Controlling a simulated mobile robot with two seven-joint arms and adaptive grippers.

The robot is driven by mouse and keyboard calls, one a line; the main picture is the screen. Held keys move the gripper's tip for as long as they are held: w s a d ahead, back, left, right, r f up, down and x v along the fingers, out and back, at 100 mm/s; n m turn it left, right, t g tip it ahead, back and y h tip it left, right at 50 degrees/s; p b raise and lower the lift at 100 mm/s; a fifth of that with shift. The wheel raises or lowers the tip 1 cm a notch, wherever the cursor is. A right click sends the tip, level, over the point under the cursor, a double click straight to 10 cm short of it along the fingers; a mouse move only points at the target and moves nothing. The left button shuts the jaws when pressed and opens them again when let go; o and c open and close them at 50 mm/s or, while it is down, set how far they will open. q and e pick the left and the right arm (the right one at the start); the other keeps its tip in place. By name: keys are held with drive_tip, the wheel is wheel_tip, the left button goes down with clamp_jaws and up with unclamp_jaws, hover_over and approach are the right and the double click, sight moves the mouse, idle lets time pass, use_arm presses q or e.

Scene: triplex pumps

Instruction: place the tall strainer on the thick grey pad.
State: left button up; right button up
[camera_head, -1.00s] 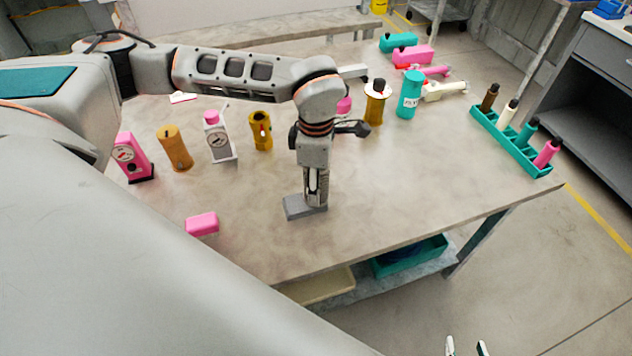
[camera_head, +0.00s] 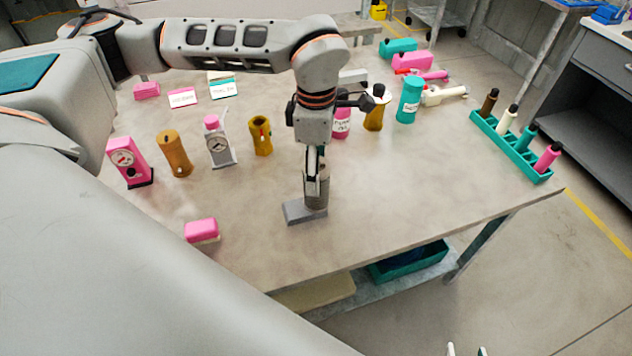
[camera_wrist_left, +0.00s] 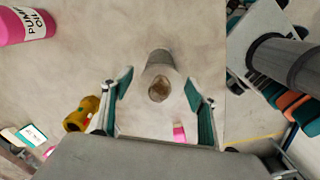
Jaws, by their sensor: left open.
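The tall strainer (camera_head: 317,195), a grey mesh-like cylinder, stands upright on the thick grey pad (camera_head: 294,211) near the table's front. My left gripper (camera_head: 314,178) points down over the strainer, its fingers around the upper part in the head view. In the left wrist view the strainer (camera_wrist_left: 160,68) shows its open brownish top between the spread teal-padded fingers (camera_wrist_left: 161,108), with gaps on both sides. The pad cannot be made out there. My right gripper (camera_head: 467,350) shows only as two separated fingertips at the bottom edge, off the table, with nothing visible between them.
A pink block (camera_head: 201,230) lies left of the pad. Pink (camera_head: 128,163), brown (camera_head: 174,154), grey (camera_head: 219,147) and mustard (camera_head: 260,136) items stand behind it. A teal bottle (camera_head: 410,100) and teal rack (camera_head: 512,146) are to the right. The table right of the pad is clear.

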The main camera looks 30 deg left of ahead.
use_arm(q)
drive_tip(key=shift+r, duration=2.65)
